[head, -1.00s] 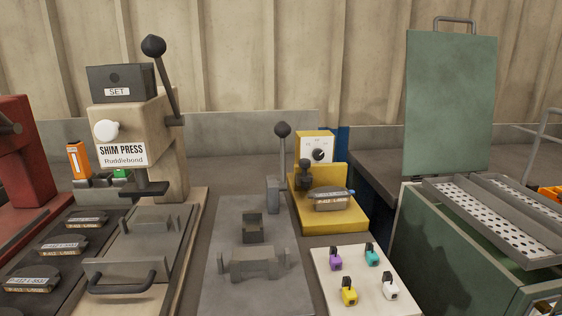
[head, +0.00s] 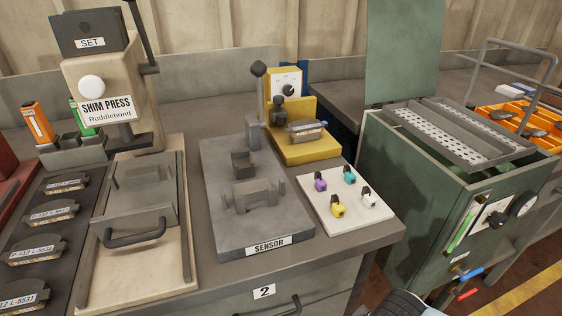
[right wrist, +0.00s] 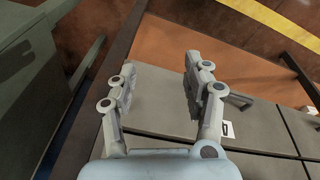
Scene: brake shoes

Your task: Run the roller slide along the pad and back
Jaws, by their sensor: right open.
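On the yellow fixture (head: 309,154) at the back of the bench, a brake pad (head: 308,132) with a pale printed label lies on its front part. A dark knobbed piece (head: 278,108), which looks like the roller slide, stands upright at the pad's left end. I cannot tell whether it touches the pad. My right gripper (right wrist: 159,75) is open and empty in the right wrist view, above the floor and bench front, with neither pad nor slide between its fingers. It is away from the fixture. My left gripper is not in view.
A tall ball-topped lever (head: 260,90) stands left of the fixture on the grey sensor block (head: 225,215). A white board (head: 325,212) with several coloured clips lies in front. The shim press (head: 95,90) is left; a green cabinet (head: 400,190) stands right, across a gap.

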